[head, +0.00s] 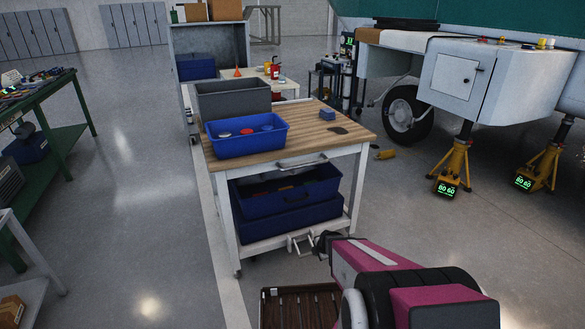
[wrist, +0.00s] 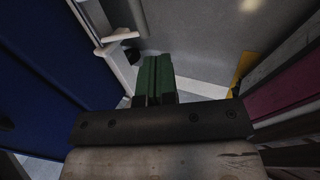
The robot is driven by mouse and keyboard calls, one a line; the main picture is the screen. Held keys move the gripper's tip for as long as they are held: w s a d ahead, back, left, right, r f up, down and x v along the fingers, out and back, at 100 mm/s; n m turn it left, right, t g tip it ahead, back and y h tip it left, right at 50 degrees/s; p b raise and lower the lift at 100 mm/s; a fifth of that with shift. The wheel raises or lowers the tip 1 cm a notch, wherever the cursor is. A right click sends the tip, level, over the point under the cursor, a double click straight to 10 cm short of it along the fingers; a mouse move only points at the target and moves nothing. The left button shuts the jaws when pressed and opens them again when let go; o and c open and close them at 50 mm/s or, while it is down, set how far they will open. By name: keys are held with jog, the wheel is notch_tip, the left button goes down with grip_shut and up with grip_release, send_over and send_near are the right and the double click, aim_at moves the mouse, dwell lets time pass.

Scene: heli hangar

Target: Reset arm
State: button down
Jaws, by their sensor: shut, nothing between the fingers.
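My gripper (wrist: 155,77) shows in the wrist view as two green fingers pressed together, with nothing between them. In the head view my magenta and black arm reaches in from the bottom right. Its far end is low, beside the front right corner of the wooden-topped cart (head: 353,136), and the fingers are hard to make out there. In the wrist view a blue surface (wrist: 45,85) fills the left side, apart from the fingers. It looks like a bin on the cart's lower level.
A blue bin (head: 242,145) with discs and a blue block (head: 327,114) rest on the cart top. More blue bins (head: 286,219) sit below. A green workbench (head: 54,120) stands left. Yellow jack stands (head: 455,166) stand right. Floor between bench and cart is clear.

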jog(key=s+r+m+g, duration=0.1)
jog(key=s+r+m, duration=0.3)
jog(key=r+m, duration=0.3)
jog(key=s+r+m+g+h, duration=0.1)
jog(key=s+r+m+g, duration=0.1)
jog(key=r+m, duration=0.5)
jog(key=s+r+m+g, duration=0.2)
jog(key=s+r+m, duration=0.3)
jog(key=r, duration=0.7)
jog(key=shift+s+a+r+m+h, duration=0.3)
jog(key=shift+a+r+m, duration=0.1)
jog(key=shift+m, duration=0.8)
